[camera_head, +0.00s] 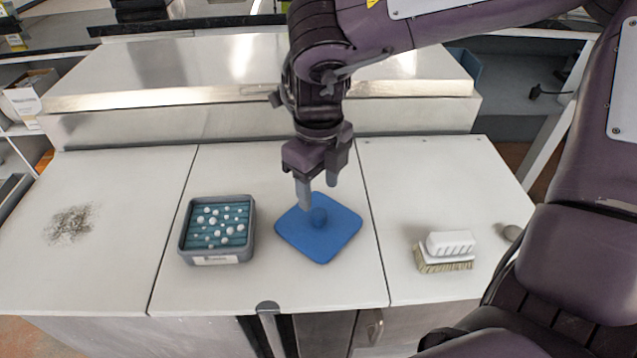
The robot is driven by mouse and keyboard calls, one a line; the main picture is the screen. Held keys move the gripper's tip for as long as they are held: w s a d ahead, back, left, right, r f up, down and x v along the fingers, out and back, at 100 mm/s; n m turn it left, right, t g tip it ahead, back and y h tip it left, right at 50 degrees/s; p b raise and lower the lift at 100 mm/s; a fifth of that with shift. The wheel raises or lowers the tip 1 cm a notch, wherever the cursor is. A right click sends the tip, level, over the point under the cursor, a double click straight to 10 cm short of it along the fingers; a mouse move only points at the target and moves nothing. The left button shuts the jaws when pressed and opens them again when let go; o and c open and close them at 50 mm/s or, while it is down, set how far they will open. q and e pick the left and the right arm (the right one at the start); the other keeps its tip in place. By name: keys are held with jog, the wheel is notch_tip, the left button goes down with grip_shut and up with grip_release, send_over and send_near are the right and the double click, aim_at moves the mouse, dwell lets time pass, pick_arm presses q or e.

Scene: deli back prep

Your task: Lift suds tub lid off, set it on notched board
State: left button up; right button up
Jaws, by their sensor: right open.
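The suds tub (184,242) is a grey square tub, open at the top, on the left of the middle counter section. Teal content with several white bubbles shows inside it, and a white label is on its front. A flat blue square with rounded corners and a round knob, which looks like the lid (319,245), lies to the right of the tub, apart from it. I cannot make out a separate notched board under it. My right gripper (319,192) is open just above the blue knob, its fingers pointing down; contact is unclear. My left gripper is out of view.
A white-backed scrubbing brush (450,246) lies on the right counter section, with a small grey round thing (512,232) beside it. Dark crumbs (70,224) are scattered on the left section. A raised metal ledge (200,100) runs along the back.

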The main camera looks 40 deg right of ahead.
jog(key=shift+r+p, duration=0.55)
jog(key=shift+r, duration=0.3)
notch_tip(320, 180, up, 8)
jog(key=shift+f, duration=0.1)
dwell(0.4)
